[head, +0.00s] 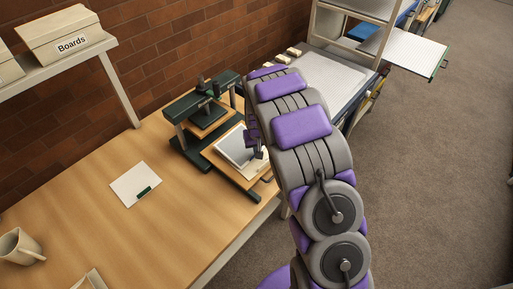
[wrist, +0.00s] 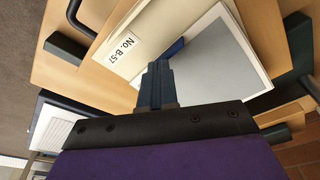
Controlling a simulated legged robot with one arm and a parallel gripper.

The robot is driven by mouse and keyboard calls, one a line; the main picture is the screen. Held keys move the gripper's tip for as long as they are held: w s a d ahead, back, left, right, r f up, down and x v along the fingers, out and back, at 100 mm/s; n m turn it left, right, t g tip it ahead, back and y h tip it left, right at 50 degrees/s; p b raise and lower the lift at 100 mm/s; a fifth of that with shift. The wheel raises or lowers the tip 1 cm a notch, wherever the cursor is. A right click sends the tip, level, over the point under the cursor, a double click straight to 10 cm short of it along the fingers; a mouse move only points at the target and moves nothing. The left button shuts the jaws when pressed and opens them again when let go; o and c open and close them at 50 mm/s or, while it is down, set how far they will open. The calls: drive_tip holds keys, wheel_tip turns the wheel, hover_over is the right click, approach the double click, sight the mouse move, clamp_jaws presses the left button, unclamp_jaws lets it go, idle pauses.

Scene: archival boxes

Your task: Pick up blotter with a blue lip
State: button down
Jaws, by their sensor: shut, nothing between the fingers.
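A grey sheet with a pale border, apparently the blotter (head: 236,150), lies on the wooden board of a dark green press (head: 203,122). In the wrist view the blotter (wrist: 225,50) shows at upper right, and a small blue lip (wrist: 173,49) sticks out at its left edge. My gripper (wrist: 157,68) is shut and empty. Its fingertips point toward the blue lip and look close to it; I cannot tell whether they touch. In the head view my arm hides most of my gripper and the lip.
A cream cover labelled "No. B-57" (wrist: 118,48) lies beside the lip. A white sheet with a green lip (head: 133,183) lies on the wooden table (head: 85,225), with a mug (head: 20,247) at left. A "Boards" box (head: 65,35) sits on a shelf. A cart (head: 335,75) stands behind my arm.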

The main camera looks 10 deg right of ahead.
drive_tip(key=shift+s+f, duration=0.4)
drive_tip(key=shift+s, duration=0.3)
drive_tip(key=shift+s+a+r, duration=0.1)
drive_tip(key=shift+s, duration=0.5)
drive_tip(key=shift+r, duration=0.1)
